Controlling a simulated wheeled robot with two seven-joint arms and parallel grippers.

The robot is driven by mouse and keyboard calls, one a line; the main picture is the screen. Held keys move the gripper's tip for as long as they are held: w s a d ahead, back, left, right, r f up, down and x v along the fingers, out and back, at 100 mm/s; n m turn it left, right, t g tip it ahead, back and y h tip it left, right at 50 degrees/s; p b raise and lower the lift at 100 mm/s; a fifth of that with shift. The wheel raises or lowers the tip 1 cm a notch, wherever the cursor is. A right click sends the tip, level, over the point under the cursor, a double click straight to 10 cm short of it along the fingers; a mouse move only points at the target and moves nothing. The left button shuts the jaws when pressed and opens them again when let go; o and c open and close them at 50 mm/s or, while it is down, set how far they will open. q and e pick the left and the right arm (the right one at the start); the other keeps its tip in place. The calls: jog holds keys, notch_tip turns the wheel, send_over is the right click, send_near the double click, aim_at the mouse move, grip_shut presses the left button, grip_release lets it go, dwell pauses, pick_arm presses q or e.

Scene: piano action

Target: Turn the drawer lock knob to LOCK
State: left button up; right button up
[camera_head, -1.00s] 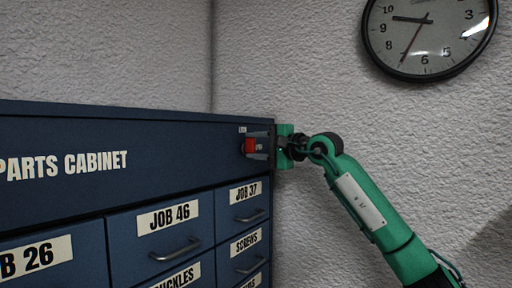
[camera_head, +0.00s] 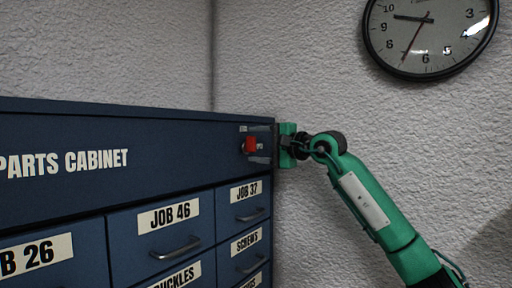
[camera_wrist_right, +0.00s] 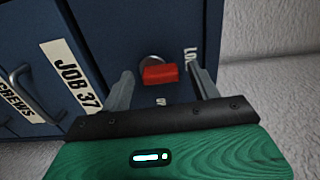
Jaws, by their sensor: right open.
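The red lock knob (camera_head: 250,145) sits on the blue parts cabinet (camera_head: 60,130), near the upper right corner of its front. In the right wrist view the knob (camera_wrist_right: 160,74) is a red bar on a round metal base. A partly hidden label (camera_wrist_right: 190,58) beginning "LO" is beside it, with another small label below. My right gripper (camera_head: 268,146) is at the cabinet's right end, close to the knob. In the wrist view its two grey fingers (camera_wrist_right: 163,85) are open, one on each side of the knob, with gaps visible. My left gripper is out of view.
Labelled drawers with metal handles, such as JOB 46 (camera_head: 168,218) and JOB 37 (camera_head: 246,191), lie below the knob. A textured wall (camera_head: 330,80) stands behind, with a round clock (camera_head: 428,35) on it. Open space lies right of the cabinet.

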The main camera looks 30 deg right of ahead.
jog(key=b+v, duration=0.5)
jog(key=v, duration=0.8)
jog(key=shift+b, duration=0.35)
